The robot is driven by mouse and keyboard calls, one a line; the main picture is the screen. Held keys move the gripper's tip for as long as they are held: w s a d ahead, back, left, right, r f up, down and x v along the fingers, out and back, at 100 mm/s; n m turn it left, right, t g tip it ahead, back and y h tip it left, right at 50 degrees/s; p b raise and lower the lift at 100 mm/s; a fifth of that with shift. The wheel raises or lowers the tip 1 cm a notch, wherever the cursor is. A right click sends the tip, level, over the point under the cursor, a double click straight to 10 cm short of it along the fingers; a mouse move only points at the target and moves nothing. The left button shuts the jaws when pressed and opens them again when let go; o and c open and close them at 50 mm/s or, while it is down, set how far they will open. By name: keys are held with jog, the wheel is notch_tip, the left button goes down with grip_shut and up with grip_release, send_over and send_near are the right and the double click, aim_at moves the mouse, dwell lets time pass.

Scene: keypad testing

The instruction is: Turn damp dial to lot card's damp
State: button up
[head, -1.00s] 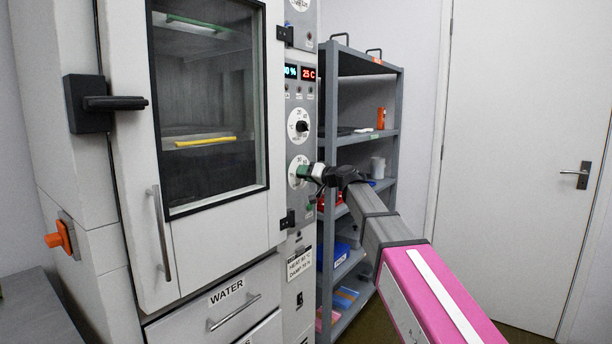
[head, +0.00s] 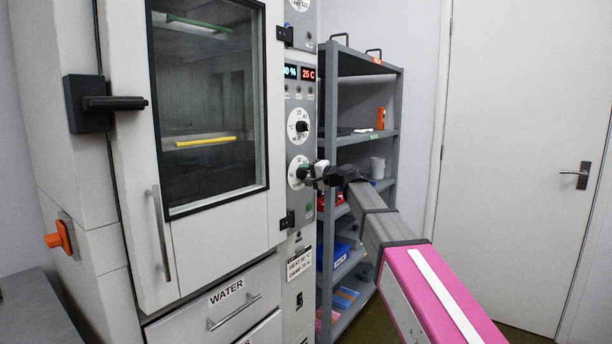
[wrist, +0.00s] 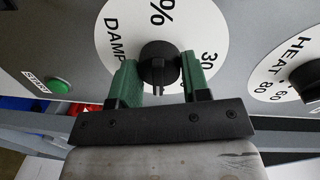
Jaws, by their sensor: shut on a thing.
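The damp dial's white disc (head: 294,180) is on the cabinet's right-hand control strip, below the heat dial (head: 302,127). In the wrist view its black knob (wrist: 158,52) sits in the disc marked "DAMP" and "%". My gripper (wrist: 158,68) has green fingers on both sides of this knob and is shut on it. In the head view my gripper (head: 307,174) reaches the dial from the right and partly covers it. The knob's exact setting is hard to read. The lot card (head: 299,264) below carries small HEAT and DAMP lines; its figures are blurred.
A green START button (wrist: 58,86) sits beside the damp dial in the wrist view. The heat knob (wrist: 308,80) is on the other side. A grey shelf unit (head: 329,120) stands right of the cabinet, close behind my arm. The cabinet door (head: 136,200) is closed.

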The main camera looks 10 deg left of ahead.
dwell(0.5)
jog(key=o, duration=0.9)
jog(key=v, duration=1)
jog(key=shift+s+d, duration=0.1)
jog(key=shift+d, duration=0.3)
jog(key=s+d+f+g+h, duration=0.1)
jog(key=s+d+f+h, duration=0.15)
jog(key=d+f, duration=0.6)
jog(key=s+d+f+g+h, duration=0.1)
jog(key=d+f+h, duration=0.2)
jog(key=f, duration=1)
jog(key=s+d+f+g+h, duration=0.1)
jog(key=s+d+f+h, duration=0.3)
jog(key=f, duration=0.7)
jog(key=s+d+f+g+h, duration=0.1)
jog(key=s+d+f+h, duration=0.1)
jog(key=s+d+f, duration=0.2)
jog(key=s+d+f+n+g+h, duration=0.1)
jog(key=s+d+f, duration=0.3)
jog(key=d+f, duration=0.4)
jog(key=s+d+f+n+g+h, duration=0.1)
jog(key=s+d+f+h, duration=0.2)
jog(key=s+d+f, duration=0.2)
jog(key=shift+s+d+f+g, duration=0.1)
jog(key=shift+d+f+g, duration=0.1)
jog(key=shift+d+f, duration=0.3)
jog(key=shift+d+f+g, duration=0.2)
jog(key=shift+d+f, duration=0.1)
jog(key=shift+d, duration=0.35)
